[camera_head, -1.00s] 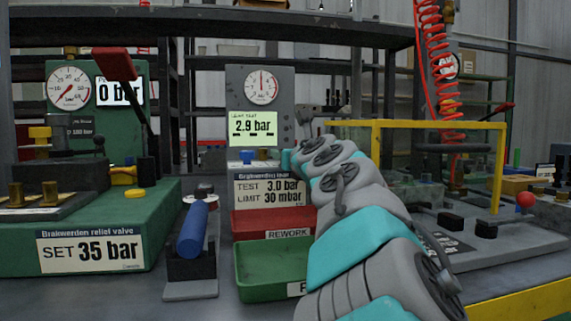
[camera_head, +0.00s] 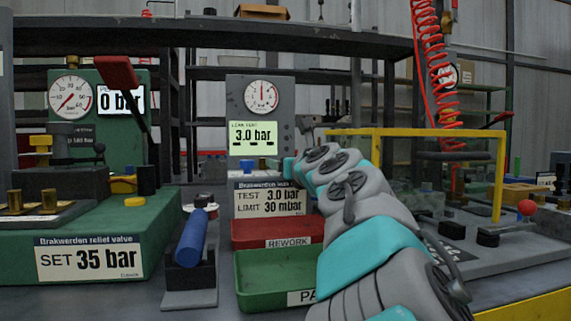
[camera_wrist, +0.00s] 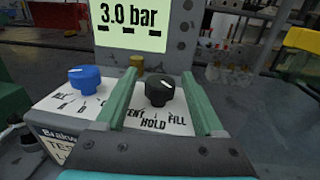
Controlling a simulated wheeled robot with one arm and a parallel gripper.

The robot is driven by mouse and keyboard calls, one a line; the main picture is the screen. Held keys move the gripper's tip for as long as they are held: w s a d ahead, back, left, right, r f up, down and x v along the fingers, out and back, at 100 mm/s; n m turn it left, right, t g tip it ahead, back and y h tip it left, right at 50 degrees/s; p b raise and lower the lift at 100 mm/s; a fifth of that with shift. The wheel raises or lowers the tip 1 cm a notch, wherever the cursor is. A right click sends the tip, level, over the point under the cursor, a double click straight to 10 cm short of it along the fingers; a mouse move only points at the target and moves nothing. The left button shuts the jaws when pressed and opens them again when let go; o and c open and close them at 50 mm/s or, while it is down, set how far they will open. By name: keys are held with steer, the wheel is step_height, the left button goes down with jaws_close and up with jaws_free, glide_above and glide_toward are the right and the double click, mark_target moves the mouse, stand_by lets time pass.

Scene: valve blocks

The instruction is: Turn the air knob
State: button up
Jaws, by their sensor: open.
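In the wrist view, a black knob (camera_wrist: 159,90) with a white pointer mark stands on a white plate (camera_wrist: 108,112) lettered HOLD and FILL, with a third word partly hidden at left. My gripper (camera_wrist: 158,74) is open, with one green finger on each side of this knob. Small gaps show between the fingers and the knob. A blue knob (camera_wrist: 84,79) sits outside the left finger, over a lettered scale. The lit display (camera_wrist: 130,22) reads 3.0 bar; it also shows in the head view (camera_head: 252,134). There, my arm hides the black knob.
A grey panel (camera_head: 237,95) with a round gauge (camera_head: 262,97) rises behind the knobs. A red REWORK tray (camera_head: 265,232) and a green tray (camera_head: 262,290) lie in front. A yellow frame (camera_head: 440,132) stands right of my arm. A green relief-valve bench (camera_head: 150,240) stands left.

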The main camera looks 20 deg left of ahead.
steer(key=b+v, duration=0.1)
steer(key=v, duration=0.6)
steer(key=shift+s+d, duration=0.25)
steer(key=shift+s, duration=0.1)
